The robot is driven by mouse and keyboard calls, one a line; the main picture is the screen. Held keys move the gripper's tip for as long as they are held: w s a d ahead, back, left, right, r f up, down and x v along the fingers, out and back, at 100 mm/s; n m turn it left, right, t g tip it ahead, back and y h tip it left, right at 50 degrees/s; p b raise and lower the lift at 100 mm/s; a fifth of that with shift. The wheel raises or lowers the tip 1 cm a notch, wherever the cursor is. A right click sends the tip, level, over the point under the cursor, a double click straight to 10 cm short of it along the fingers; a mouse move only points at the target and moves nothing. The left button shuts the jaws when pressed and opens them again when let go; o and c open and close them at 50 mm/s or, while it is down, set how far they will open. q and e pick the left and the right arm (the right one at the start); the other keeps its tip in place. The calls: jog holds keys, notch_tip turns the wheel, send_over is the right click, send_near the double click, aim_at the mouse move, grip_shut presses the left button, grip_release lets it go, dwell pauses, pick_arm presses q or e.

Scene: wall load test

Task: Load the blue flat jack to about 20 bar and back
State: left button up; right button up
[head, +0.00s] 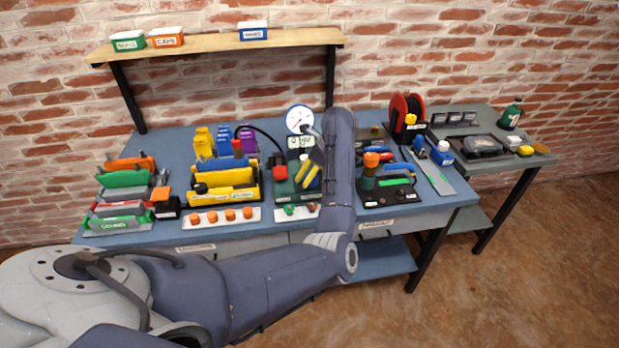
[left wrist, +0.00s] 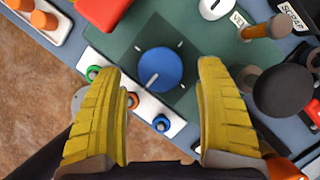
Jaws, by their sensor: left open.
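My left gripper (head: 307,174) has yellow fingers and hangs over a dark green panel (head: 285,188) at the middle of the bench. In the left wrist view the open left gripper (left wrist: 156,76) has its fingers on either side of a round blue knob (left wrist: 158,70) with a white pointer line. The fingers look apart from the knob. A white round gauge (head: 299,119) stands behind the panel, above a small digital display (head: 300,142). I cannot tell which thing is the blue flat jack. My right gripper is not in view.
A white strip with green, orange and blue buttons (left wrist: 131,99) lies in front of the knob. A dark round knob (left wrist: 283,90) stands to the right. A red block (head: 280,173) is left of my fingers.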

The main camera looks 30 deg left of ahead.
pick_arm(q)
jog(key=shift+x, duration=1.5)
jog(key=shift+c, duration=0.3)
jog(key=c, duration=1.2)
